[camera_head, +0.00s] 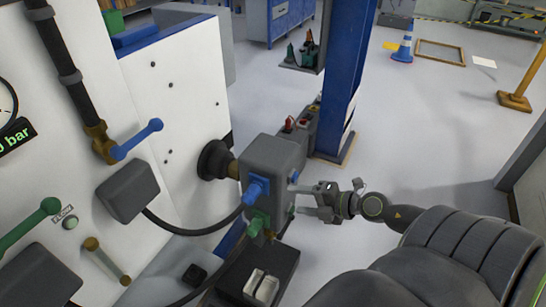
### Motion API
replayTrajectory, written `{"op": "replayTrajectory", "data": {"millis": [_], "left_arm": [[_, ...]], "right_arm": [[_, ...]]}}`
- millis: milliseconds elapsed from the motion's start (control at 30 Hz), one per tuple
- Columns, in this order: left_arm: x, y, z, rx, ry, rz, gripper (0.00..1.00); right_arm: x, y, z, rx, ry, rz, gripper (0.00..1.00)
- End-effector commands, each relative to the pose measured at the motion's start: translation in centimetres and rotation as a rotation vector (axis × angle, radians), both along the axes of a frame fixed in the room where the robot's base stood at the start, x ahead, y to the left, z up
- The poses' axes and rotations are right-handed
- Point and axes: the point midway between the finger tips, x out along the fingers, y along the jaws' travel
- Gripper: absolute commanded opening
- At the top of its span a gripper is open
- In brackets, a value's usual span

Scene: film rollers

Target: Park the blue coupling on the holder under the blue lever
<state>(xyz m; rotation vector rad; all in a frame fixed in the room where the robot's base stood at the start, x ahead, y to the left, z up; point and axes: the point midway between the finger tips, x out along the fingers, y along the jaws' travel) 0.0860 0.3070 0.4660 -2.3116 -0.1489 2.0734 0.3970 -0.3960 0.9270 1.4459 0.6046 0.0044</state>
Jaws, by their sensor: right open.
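The blue coupling (256,190) sits at the front of a dark grey block (275,155), with a black hose leading to it from the left. The blue lever (137,139) sticks out from a brass valve on the white panel. A dark grey housing (128,190) is below the lever; I cannot tell whether it is the holder. My right gripper (299,199) is open just right of the block, its fingers pointing left towards it. I cannot tell whether they touch it. Nothing shows between the fingers. My left gripper is out of view.
A green coupling (258,222) is on the block below the blue one. A blue post (345,80) stands behind the block. The floor at right is mostly clear.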

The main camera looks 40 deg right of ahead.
Motion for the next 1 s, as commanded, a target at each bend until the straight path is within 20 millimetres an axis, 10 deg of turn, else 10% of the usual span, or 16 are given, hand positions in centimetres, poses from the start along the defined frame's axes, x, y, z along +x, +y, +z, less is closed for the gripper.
{"op": "replayTrajectory", "data": {"millis": [1000], "left_arm": [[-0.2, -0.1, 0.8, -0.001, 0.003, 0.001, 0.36]], "right_arm": [[13.9, 5.7, -6.3, 0.003, 0.0, -0.006, 0.61]]}}
